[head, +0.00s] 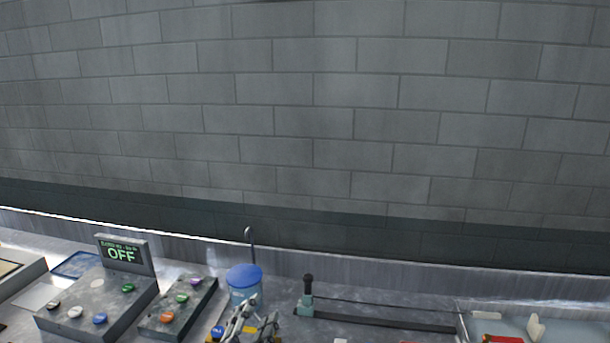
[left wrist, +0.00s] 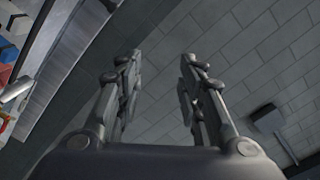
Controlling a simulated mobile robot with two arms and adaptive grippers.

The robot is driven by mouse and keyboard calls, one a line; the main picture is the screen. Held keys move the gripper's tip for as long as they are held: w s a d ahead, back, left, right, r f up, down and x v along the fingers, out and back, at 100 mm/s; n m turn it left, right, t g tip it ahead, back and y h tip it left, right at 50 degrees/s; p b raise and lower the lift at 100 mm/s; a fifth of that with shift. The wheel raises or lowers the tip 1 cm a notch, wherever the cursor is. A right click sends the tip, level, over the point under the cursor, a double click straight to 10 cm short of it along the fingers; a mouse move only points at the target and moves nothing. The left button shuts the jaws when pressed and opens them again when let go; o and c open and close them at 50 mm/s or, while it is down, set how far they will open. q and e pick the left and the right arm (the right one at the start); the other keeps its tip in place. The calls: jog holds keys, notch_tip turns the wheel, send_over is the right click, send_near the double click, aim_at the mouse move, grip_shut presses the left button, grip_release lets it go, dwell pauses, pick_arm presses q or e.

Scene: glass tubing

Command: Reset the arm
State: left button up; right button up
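My right gripper is not in either view.
A control box with an OFF display (head: 122,254) and a smaller button panel (head: 180,306) stand on the left of the bench. A blue-lidded container (head: 244,284) stands mid-bench. A dark lever (head: 308,290) and long rail (head: 385,320) lie right of it. A grey block wall (head: 300,130) rises behind.

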pick_arm(q)
jog(key=s+a+f+n+g+y, duration=0.3)
jog(key=s+a+f+n+g, duration=0.25)
jog(key=f, duration=0.55)
jog(key=s+a+f+n+g, duration=0.2)
jog(key=s+a+f+g, duration=0.3)
jog(key=s, duration=0.8)
jog(key=s+a+f+n+g, duration=0.1)
jog(key=s+f+n+g, duration=0.35)
jog(key=s, duration=0.75)
notch_tip(320, 180, down, 39)
jog(key=s+m+b, duration=0.2)
jog(key=b, duration=0.9)
jog(key=s+a+f+b, duration=0.1)
jog(key=s+f+b, duration=0.3)
jog(key=s+f, duration=0.4)
jog(key=s+a+f+g+b, duration=0.1)
jog(key=s+f+b, duration=0.3)
jog(key=f, duration=1.2)
jog(key=s, duration=0.4)
jog(key=shift+a+f+m+b, duration=0.3)
jog(key=shift+f+b, duration=0.05)
jog(key=shift+f, duration=0.05)
jog(key=shift+s, duration=0.1)
